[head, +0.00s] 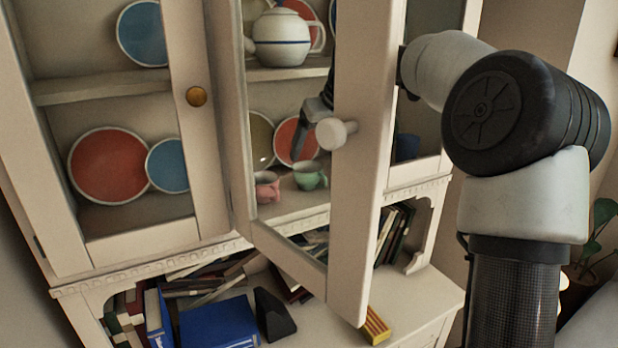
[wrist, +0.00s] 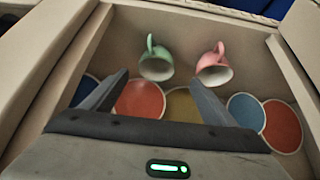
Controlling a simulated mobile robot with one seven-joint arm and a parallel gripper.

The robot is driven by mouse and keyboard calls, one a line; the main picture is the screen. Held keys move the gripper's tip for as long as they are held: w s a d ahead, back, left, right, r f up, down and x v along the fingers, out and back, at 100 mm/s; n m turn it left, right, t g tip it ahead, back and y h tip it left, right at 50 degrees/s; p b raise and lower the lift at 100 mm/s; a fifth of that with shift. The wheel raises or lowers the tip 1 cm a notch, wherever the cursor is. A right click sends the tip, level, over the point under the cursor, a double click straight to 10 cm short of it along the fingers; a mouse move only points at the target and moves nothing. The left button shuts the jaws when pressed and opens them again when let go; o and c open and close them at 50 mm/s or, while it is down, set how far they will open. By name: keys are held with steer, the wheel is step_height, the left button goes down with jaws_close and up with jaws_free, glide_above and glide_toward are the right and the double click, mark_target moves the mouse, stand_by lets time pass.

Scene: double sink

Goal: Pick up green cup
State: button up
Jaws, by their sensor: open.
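The green cup (head: 311,177) stands on the lower cabinet shelf, just right of a pink cup (head: 267,187) in the head view. In the wrist view the green cup (wrist: 155,64) appears upside down, left of the pink cup (wrist: 214,70), its handle toward the top of the picture. My gripper (wrist: 158,78) is open and empty, with its two fingers spread and the green cup showing ahead between their tips. In the head view my gripper (head: 301,140) is inside the cabinet, above the green cup and apart from it. The open door hides part of it.
The open cabinet door (head: 352,230) with a white knob (head: 336,131) stands in front of my arm. Plates, including a red plate (head: 296,141), stand behind the cups. A white teapot (head: 282,38) is on the shelf above. Books (head: 219,323) lie below.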

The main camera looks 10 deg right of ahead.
steer(key=shift+d+p+x, duration=0.2)
steer(key=shift+p+x, duration=0.2)
steer(key=shift+x, duration=2.05)
steer(key=shift+d+p+x, duration=0.15)
steer(key=shift+p+x, duration=0.2)
steer(key=shift+x, duration=2.1)
steer(key=c, duration=1.1)
